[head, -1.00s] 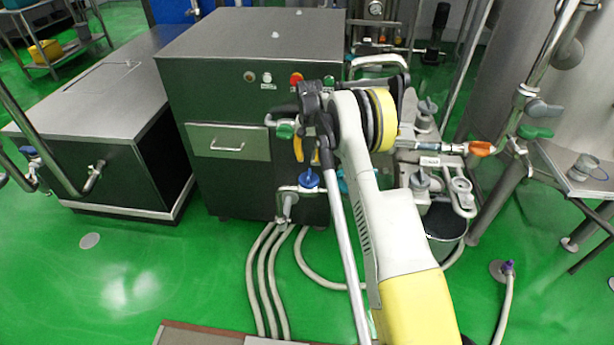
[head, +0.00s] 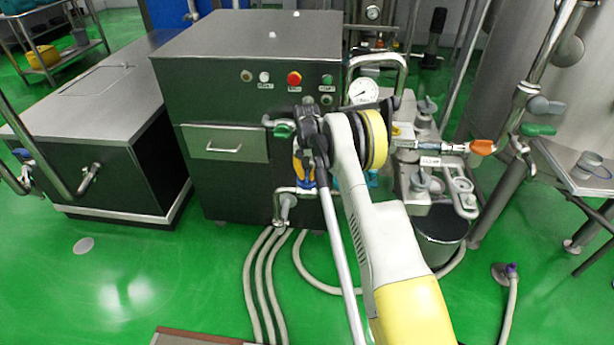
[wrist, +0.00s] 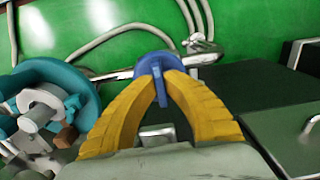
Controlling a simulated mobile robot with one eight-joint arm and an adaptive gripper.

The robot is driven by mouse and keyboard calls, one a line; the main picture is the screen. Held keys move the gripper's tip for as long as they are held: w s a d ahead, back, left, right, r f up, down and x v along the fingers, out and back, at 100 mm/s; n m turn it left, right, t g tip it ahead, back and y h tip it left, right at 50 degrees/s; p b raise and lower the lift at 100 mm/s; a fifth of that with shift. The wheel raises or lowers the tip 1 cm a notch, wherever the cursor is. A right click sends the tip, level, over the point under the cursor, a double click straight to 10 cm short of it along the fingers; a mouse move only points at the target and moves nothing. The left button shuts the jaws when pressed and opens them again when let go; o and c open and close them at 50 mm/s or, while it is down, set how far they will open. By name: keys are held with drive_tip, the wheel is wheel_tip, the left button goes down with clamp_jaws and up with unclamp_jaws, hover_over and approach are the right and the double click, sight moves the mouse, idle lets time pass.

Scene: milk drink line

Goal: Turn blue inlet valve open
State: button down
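The blue inlet valve handle sits on a steel pipe at the front of the dark cabinet. In the wrist view the blue handle (wrist: 158,66) has a round top and a raised fin, which lies between the tips of my gripper's yellow fingers (wrist: 161,80). Whether both fingers press on the fin cannot be told. In the head view my gripper (head: 304,178) is low in front of the cabinet, pointing down at the handle. Only a little blue (head: 306,184) shows there, as my gripper hides most of the handle.
A green-handled valve (head: 284,131) is just above and left of my gripper. A pressure gauge (head: 362,91) and an orange-handled valve (head: 482,147) are to the right. Hoses (head: 272,290) run along the floor below. A teal round part (wrist: 52,85) is close left in the wrist view.

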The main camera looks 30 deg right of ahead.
drive_tip(key=shift+n, duration=0.3)
drive_tip(key=n, duration=0.3)
drive_tip(key=shift+n, duration=0.4)
drive_tip(key=n, duration=0.4)
drive_tip(key=shift+n+p, duration=0.3)
drive_tip(key=shift+p, duration=0.1)
drive_tip(key=n, duration=0.4)
drive_tip(key=shift+n, duration=2.4)
drive_tip(key=c, duration=1.5)
unclamp_jaws()
